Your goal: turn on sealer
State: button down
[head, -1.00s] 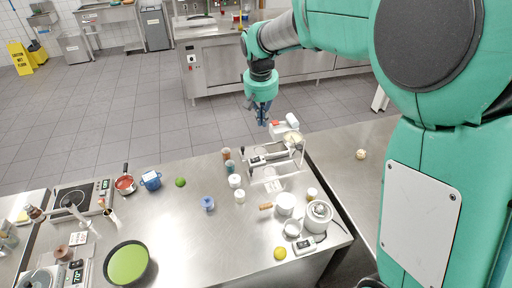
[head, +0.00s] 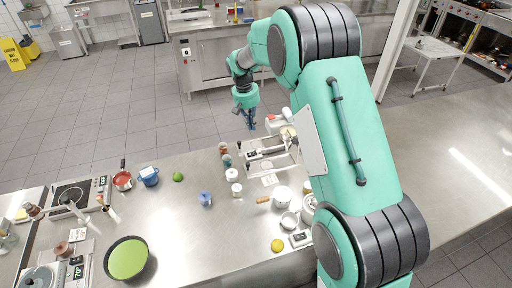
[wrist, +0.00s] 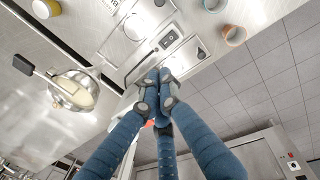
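The sealer (head: 281,160) is a silver tray-shaped machine with a raised frame on the steel counter, right of the middle in the head view. In the wrist view its metal top (wrist: 136,35) carries a small panel with a dark switch (wrist: 168,40). Whether the switch is on or off is too small to tell. My gripper (head: 252,125) hangs fingers-down beyond the sealer's far side. In the wrist view the blue fingers of my gripper (wrist: 160,77) meet at their tips with nothing between them, and appear just below the switch panel. I cannot tell if they touch it.
Jars (head: 232,175) stand close to the sealer's left. A white bottle with a red cap (head: 274,122) is by its far side, and a pan (wrist: 74,92) lies near it. A blue cup (head: 205,198) stands farther left. The counter on the right is clear.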

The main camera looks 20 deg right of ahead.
aim_at(255, 152)
jog(key=shift+w+f, duration=0.1)
jog(key=shift+f, duration=0.1)
jog(key=shift+f, duration=0.1)
jog(key=f, duration=0.4)
jog(key=d+f, duration=0.1)
jog(key=f, duration=0.4)
jog(key=d+f+b, duration=0.1)
jog(key=f, duration=0.3)
jog(key=shift+f, duration=0.35)
jog(key=shift+d+f, duration=0.25)
jog(key=shift+f, duration=0.2)
jog(key=shift+a, duration=0.1)
jog(key=shift+a+r, duration=0.3)
jog(key=shift+a, duration=0.35)
